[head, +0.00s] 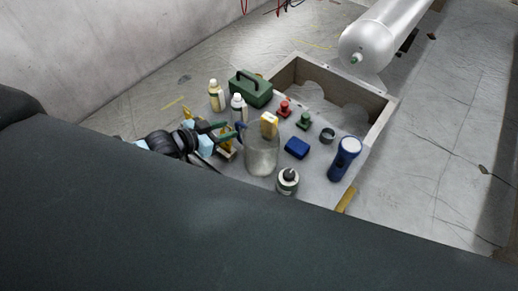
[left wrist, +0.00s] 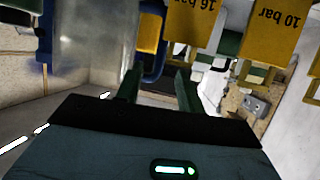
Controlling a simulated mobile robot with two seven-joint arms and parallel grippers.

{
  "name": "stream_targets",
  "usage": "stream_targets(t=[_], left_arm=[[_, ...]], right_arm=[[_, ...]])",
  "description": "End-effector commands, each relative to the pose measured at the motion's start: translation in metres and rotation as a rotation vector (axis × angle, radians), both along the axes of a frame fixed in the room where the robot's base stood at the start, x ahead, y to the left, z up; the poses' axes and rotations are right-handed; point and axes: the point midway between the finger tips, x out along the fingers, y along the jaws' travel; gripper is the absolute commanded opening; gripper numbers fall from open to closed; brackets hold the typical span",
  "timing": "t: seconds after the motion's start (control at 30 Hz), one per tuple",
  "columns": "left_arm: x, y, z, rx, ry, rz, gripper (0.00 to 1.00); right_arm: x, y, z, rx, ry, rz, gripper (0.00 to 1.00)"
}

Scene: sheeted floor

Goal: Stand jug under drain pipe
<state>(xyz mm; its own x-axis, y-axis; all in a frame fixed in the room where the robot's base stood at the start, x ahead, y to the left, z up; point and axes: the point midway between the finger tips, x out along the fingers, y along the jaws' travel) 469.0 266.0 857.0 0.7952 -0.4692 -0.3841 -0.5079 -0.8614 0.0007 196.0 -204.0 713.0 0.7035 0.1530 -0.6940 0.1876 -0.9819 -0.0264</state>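The clear jug (head: 262,158) stands upright on the grey work surface, with a blue handle (head: 240,128) on its left side. The jug also shows at the upper left of the left wrist view (left wrist: 95,40), with the handle (left wrist: 152,72) at the fingertips. My left gripper (head: 225,130) reaches in from the left, its green fingers pointing at the handle. In the left wrist view the fingers (left wrist: 158,78) are apart, one to each side of the handle's lower end; contact cannot be told. A silver tank (head: 385,35) with a small green end fitting (head: 357,58) lies at the upper right. My right gripper is out of view.
Bottles (head: 238,107), a green toolbox (head: 250,88), a blue box (head: 297,147), a white-green jar (head: 288,181) and a blue torch (head: 345,158) crowd around the jug. Yellow pressure tags (left wrist: 265,30) hang close to the fingers. The wooden-walled bay (head: 378,118) behind looks largely empty.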

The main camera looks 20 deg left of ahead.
Motion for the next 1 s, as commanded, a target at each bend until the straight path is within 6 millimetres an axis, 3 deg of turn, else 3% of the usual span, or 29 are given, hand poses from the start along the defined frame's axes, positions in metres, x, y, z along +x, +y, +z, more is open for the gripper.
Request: stream_targets(t=[0.4, 0.73, 1.0], left_arm=[[0.036, -0.023, -0.018, -0.001, -0.001, -0.001, 0.38], [0.040, -0.026, -0.020, 0.000, -0.001, 0.000, 0.38], [0.040, -0.025, -0.020, 0.000, -0.001, 0.000, 0.04]], right_arm=[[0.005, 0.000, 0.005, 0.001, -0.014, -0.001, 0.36], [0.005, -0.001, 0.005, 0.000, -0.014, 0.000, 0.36], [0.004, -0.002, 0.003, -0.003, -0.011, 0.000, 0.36]])
